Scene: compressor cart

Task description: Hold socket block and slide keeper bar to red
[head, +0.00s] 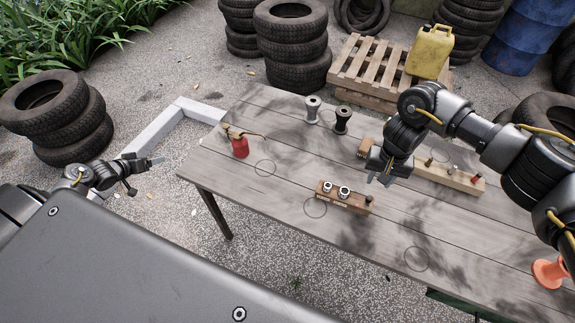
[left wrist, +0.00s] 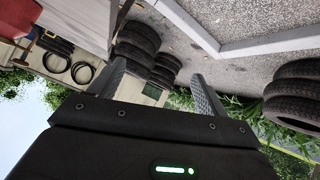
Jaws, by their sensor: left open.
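A small brown wooden block (head: 343,197) with two metal rings on top and a dark peg at its right end lies on the table's middle. A longer pale wooden block (head: 450,179) with several upright pegs, a red one at its right end, lies further right, partly behind my right arm. I cannot tell for sure which is the socket block, and no keeper bar is clearly visible. My right gripper (head: 380,179) is over the table between the blocks, empty, fingers apart. My left gripper (head: 146,173) is open and empty, left of the table; its fingers show in the left wrist view (left wrist: 158,88).
The wooden table (head: 290,150) also carries a red oil can (head: 240,147), two spools (head: 327,115) and an orange object (head: 549,273) at the right. Tyre stacks (head: 292,45), a pallet (head: 370,65) and a yellow jerrycan (head: 430,52) stand behind. The table's front middle is mostly clear.

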